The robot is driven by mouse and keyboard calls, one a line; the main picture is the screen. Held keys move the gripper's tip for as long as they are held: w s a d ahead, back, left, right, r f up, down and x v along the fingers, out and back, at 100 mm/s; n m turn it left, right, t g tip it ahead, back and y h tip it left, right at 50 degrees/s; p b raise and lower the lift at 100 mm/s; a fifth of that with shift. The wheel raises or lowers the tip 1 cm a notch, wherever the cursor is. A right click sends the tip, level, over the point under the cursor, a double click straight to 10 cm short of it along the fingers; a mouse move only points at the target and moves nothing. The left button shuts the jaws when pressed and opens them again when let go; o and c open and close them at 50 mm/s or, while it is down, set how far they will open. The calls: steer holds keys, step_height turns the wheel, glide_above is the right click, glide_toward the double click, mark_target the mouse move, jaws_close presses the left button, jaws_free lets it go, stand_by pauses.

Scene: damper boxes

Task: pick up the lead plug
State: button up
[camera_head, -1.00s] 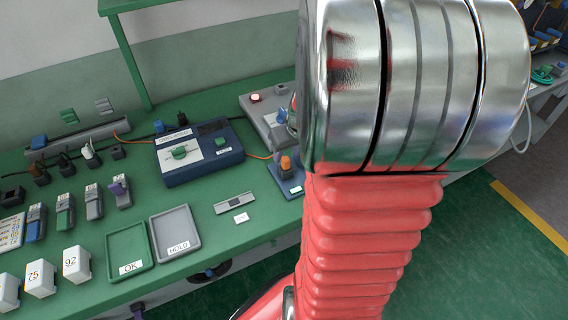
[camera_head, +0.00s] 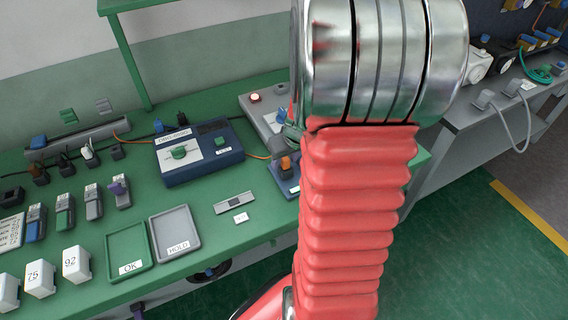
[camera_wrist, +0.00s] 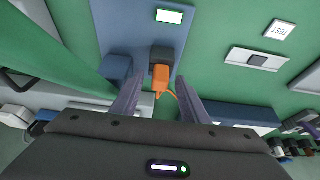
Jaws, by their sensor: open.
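An orange plug (camera_head: 286,164), which looks like the lead plug, stands in a dark socket on a blue plate (camera_head: 277,181) at the right of the green bench. In the wrist view the orange plug (camera_wrist: 161,76) sits in front of the dark socket block (camera_wrist: 162,56), with a thin orange lead beside it. My gripper (camera_wrist: 160,88) is open, its two purple-grey fingers on either side of the plug in the picture. I cannot tell the remaining depth between fingertips and plug. In the head view my arm hides the gripper.
A blue test box (camera_head: 200,152) with a green knob stands left of the plug. A grey box (camera_head: 262,112) with a lit lamp is behind. The green OK tray (camera_head: 108,240) and grey HOLD tray (camera_head: 196,212) lie nearer. A second bench (camera_head: 470,120) stands at right.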

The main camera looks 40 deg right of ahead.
steer(key=shift+c, duration=0.6)
jaws_close()
